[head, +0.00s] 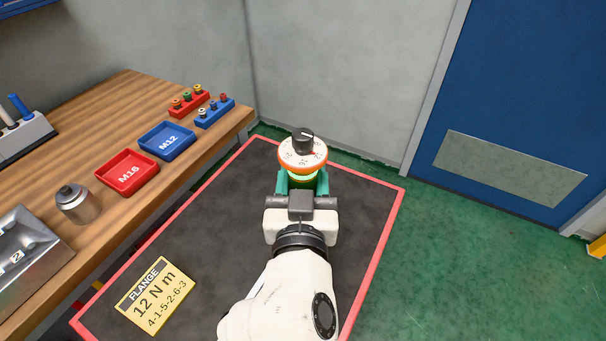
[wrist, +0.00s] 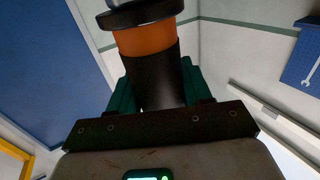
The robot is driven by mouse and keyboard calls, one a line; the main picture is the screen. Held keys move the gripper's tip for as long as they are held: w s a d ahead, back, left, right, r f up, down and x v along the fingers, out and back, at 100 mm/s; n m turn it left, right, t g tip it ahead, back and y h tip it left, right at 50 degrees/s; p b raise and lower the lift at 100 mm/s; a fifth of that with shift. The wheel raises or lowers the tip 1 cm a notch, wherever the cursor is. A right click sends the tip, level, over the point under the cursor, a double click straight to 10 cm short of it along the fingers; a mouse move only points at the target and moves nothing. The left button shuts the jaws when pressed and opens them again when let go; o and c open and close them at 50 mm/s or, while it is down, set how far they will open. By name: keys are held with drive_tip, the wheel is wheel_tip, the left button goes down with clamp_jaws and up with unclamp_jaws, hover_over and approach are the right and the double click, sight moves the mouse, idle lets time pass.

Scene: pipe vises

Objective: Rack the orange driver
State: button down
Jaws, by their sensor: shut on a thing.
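The orange driver (head: 302,158) is held upright over the dark mat; a white dial and a black knob top it, with an orange rim and a green glowing ring below. My gripper (head: 303,184) is shut on it, green fingers on both sides. In the wrist view the driver's dark body and orange band (wrist: 145,40) rise between the fingers (wrist: 155,85). The driver's lower end is hidden by my arm. A grey rack (head: 25,138) with a blue-handled and a light-handled tool stands on the bench at the left edge, partly cut off.
The wooden bench (head: 100,215) holds a red M16 tray (head: 127,173), a blue M12 tray (head: 167,142), small red and blue socket holders, a metal cylinder (head: 76,203) and a grey fixture (head: 28,255). A yellow FLANGE card (head: 155,295) lies on the red-edged mat.

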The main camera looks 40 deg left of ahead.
drive_tip(key=shift+f+b, duration=1)
drive_tip(key=shift+b, duration=0.05)
idle(1.6)
drive_tip(key=shift+c, duration=2)
unclamp_jaws()
drive_tip(key=shift+f, duration=0.1)
drive_tip(key=v, duration=1.1)
drive_tip(key=shift+b, duration=0.35)
